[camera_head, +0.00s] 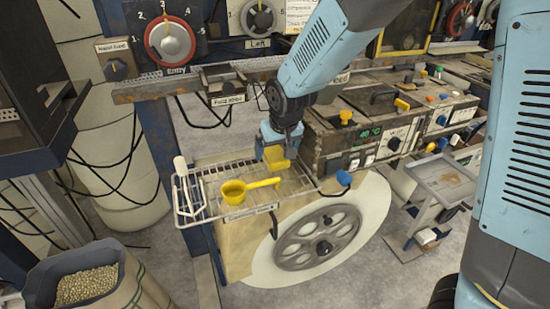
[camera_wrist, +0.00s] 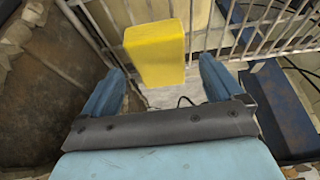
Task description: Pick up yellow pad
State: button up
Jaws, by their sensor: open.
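The yellow pad (camera_head: 277,160) is a small block on the wire rack (camera_head: 216,172), at its right end beside the worn machine box. It shows in the wrist view (camera_wrist: 155,54) as a yellow block at the top middle. My gripper (camera_wrist: 160,82) is open, with one blue finger on each side and the pad ahead between them. There is visible space between the pad and each finger. In the head view my gripper (camera_head: 278,148) is right over the pad and partly hides it.
A yellow ladle (camera_head: 234,192) lies on the same rack, left of the pad. The machine box (camera_head: 343,135) with knobs and a display stands close on the right. A large wheel (camera_head: 318,238) is below the rack. A sack of pellets (camera_head: 88,284) is at the lower left.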

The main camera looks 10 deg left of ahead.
jog(key=shift+x, duration=1.15)
